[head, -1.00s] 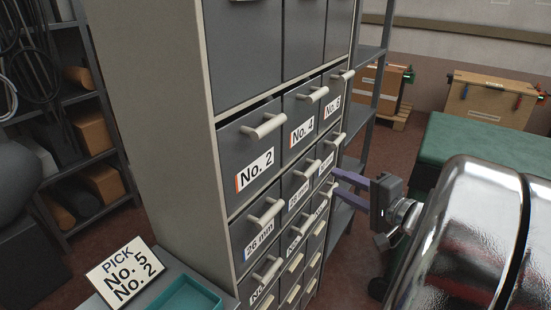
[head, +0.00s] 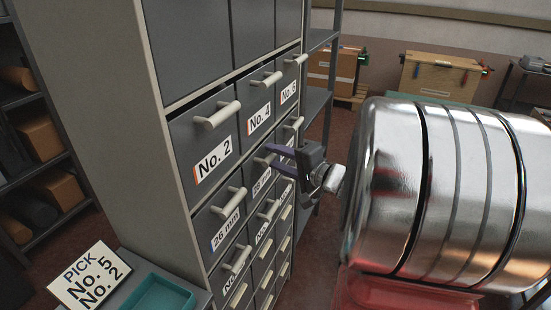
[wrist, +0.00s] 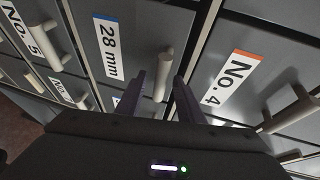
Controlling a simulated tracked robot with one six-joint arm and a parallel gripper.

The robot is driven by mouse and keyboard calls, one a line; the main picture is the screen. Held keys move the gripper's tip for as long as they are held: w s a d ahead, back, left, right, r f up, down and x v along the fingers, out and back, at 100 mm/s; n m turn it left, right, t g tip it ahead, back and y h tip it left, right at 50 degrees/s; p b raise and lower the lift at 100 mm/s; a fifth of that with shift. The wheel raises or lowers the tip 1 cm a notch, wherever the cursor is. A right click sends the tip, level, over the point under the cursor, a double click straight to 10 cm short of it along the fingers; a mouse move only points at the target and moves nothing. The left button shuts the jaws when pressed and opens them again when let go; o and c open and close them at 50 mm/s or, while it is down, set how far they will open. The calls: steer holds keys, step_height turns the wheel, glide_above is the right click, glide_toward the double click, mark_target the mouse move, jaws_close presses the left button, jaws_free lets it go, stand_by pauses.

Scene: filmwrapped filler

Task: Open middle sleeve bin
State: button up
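The middle sleeve bin is a dark grey drawer front labelled "28 mm" (wrist: 140,35), in the middle column under No. 4. It looks shut. In the head view its label (head: 261,181) is partly hidden by my gripper. Its pale bar handle (wrist: 164,72) lies between my two dark purple fingers in the wrist view. My gripper (head: 268,157) is open at the cabinet face. Gaps show between the fingers and the handle, and I cannot tell how deep the fingers reach past the bar.
Neighbouring drawers are No. 4 (wrist: 231,77) above, No. 5 (wrist: 35,30) below and 26 mm (head: 226,220) to the left. Their handles stick out close by. A PICK sign (head: 84,275) and teal tray (head: 158,293) stand at lower left. A shelf rack (head: 318,95) stands behind the cabinet.

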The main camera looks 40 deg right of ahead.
steer(key=shift+c, duration=0.4)
jaws_close()
steer(key=shift+a+f, duration=0.1)
stand_by(0.3)
